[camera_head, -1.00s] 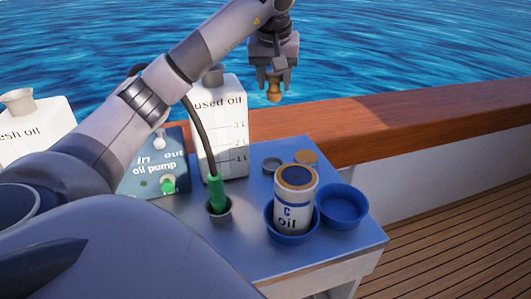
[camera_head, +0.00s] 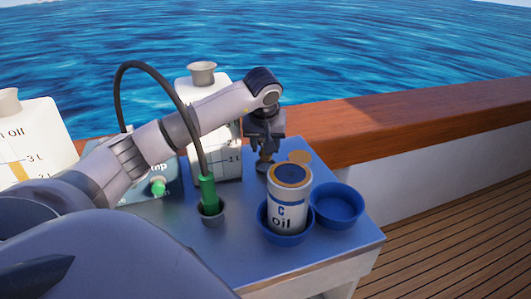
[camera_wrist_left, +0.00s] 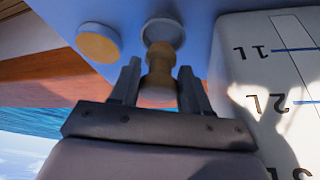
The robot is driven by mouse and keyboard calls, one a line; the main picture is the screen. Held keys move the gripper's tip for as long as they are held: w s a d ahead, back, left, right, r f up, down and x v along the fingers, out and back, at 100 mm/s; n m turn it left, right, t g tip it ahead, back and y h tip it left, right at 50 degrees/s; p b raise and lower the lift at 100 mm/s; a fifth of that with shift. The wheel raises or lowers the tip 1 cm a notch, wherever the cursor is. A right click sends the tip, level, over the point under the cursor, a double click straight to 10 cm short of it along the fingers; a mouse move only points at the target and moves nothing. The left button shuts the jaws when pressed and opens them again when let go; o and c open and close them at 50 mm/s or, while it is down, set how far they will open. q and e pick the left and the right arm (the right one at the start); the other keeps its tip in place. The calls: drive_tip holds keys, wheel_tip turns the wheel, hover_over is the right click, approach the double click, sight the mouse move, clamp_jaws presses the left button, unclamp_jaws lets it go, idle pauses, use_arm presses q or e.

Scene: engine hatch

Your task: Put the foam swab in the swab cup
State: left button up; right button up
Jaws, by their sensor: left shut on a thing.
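My left gripper (camera_head: 264,153) is shut on the foam swab (camera_head: 263,164), a small tan knobbed piece pointing down. In the left wrist view the swab (camera_wrist_left: 160,62) sits between the fingers (camera_wrist_left: 157,88). The small grey round swab cup (camera_wrist_left: 163,28) shows there right at the swab's far end. The swab overlaps the cup in that view, and I cannot tell whether its tip is inside or just above. In the head view the cup is mostly hidden by the gripper and swab. My right gripper is not in view.
A tan disc (camera_head: 299,157) lies beside the cup. The white oil filter (camera_head: 289,205) stands in a blue dish, with an empty blue dish (camera_head: 337,203) to its right. The used-oil jug (camera_head: 229,167) is close to the gripper's left. A green-ended hose (camera_head: 208,192) stands in a grey holder.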

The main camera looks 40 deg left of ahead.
use_arm(q)
drive_tip(key=shift+f, duration=1.35)
drive_tip(key=shift+f, duration=0.15)
drive_tip(key=o, duration=0.9)
drive_tip(key=shift+o, duration=0.2)
drive_tip(key=shift+r, duration=0.25)
drive_tip(key=v, duration=1.2)
drive_tip(key=shift+p, duration=0.45)
